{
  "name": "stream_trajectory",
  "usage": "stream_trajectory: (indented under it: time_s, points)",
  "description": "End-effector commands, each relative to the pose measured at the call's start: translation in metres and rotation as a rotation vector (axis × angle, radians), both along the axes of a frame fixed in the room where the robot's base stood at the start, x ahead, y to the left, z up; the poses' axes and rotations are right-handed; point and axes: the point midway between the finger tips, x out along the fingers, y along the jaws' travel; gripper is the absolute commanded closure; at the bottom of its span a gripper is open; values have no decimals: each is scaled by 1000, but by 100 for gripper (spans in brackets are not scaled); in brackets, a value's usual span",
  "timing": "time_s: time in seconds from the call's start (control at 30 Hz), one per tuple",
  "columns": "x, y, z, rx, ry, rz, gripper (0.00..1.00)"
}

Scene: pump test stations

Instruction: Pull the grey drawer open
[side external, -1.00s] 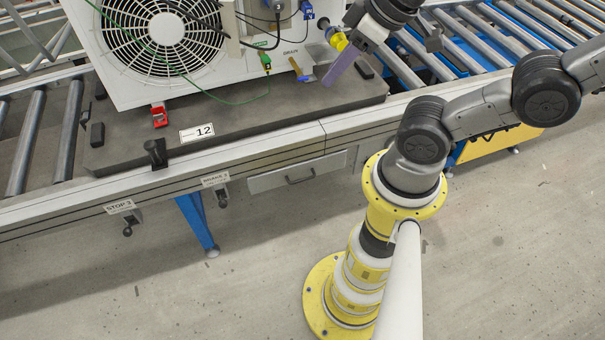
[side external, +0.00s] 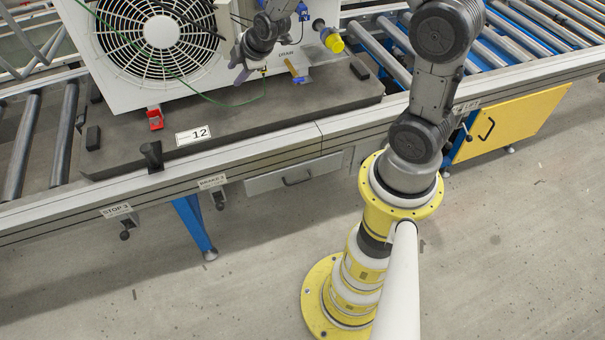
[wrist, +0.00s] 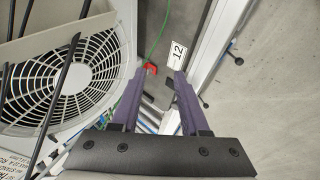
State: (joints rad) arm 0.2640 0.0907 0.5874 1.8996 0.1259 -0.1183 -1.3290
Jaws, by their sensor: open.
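The grey drawer (side external: 293,175) is under the front rail of the conveyor in the side view, with a dark bar handle (side external: 298,182) on its front. It looks closed. I cannot make it out in the wrist view. My gripper (side external: 241,75) is in front of the fan unit, above the conveyor and well up and left of the drawer, touching nothing that I can see. In the wrist view its two purple fingers (wrist: 158,78) are apart with nothing held between them.
The fan unit (side external: 115,72) stands on a dark pallet (side external: 260,112) with a "12" label (side external: 193,135). A yellow drawer or door (side external: 515,125) is at the right. Brake (side external: 220,197) and stop (side external: 125,234) controls hang left of the grey drawer. The floor in front is clear.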

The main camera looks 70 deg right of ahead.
Motion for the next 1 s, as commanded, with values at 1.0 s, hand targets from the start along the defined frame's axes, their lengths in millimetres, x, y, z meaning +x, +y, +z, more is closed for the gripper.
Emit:
stream_trajectory:
  time_s: [1.0]
  points:
    - [-165, -53, -345, 123, 501, -154, 55]
